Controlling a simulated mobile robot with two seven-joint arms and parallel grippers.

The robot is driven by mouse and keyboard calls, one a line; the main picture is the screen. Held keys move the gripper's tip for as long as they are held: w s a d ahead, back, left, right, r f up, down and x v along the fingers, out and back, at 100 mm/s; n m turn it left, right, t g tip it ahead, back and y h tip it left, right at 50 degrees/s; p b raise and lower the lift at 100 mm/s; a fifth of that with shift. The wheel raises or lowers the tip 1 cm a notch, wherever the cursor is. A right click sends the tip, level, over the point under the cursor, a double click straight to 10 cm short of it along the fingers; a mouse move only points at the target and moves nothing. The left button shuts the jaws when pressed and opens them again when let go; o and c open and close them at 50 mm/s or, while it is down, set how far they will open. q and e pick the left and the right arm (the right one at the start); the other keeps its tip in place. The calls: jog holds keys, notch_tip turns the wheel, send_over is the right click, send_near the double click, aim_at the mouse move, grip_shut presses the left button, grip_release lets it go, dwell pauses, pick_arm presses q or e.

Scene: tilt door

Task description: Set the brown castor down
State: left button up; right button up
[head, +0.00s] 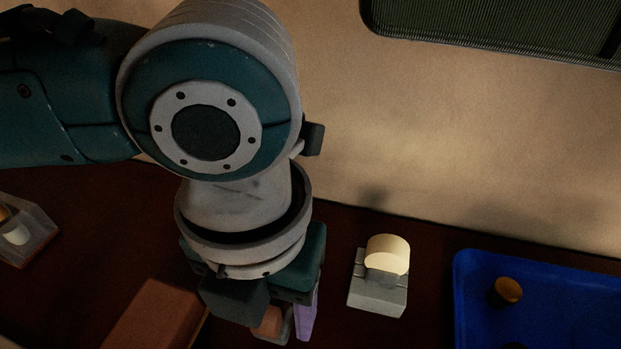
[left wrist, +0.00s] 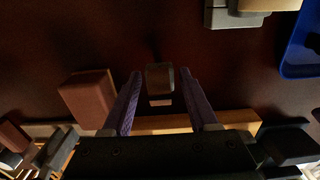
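My left gripper (head: 290,322) points down at the dark table in the head view, partly hidden by its own arm. Its two purple fingers (left wrist: 160,90) stand apart in the left wrist view. The brown castor (left wrist: 160,78), a small block with a paler salmon part, shows between the fingertips, with a narrow dark gap on each side. In the head view its salmon-brown part (head: 268,324) is beside a purple finger and partly covered by the gripper. I cannot tell whether it touches the table. My right gripper is not in view.
A cream castor (head: 387,252) in a grey base stands right of the gripper. A blue tray (head: 468,300) with a small brown round piece (head: 507,291) is at the far right. A reddish-brown block (head: 155,318) is at lower left, and a clear holder (head: 25,235) at far left.

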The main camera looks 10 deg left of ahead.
pick_arm(q)
jog(key=shift+o, duration=0.8)
notch_tip(320, 180, up, 12)
jog(key=p, duration=0.3)
jog(key=shift+d, duration=0.1)
jog(key=shift+s+d+n, duration=0.2)
jog(key=shift+d+n, duration=0.1)
jog(key=s+d+f+n+t+h, duration=0.15)
jog(key=d+n+h, duration=0.4)
jog(key=n, duration=0.75)
jog(key=s+a+f+n+t+y, duration=0.1)
jog(key=s+a+f+n+y, duration=0.1)
jog(key=a+n, duration=0.6)
jog(key=s+a+f+n+t+y, duration=0.1)
jog(key=s+a+f+n+y, duration=0.2)
jog(key=a+n, duration=0.6)
jog(key=s+n, duration=0.1)
jog(key=n, duration=0.3)
jog(key=shift+s+f, duration=0.2)
jog(key=shift+f, duration=0.15)
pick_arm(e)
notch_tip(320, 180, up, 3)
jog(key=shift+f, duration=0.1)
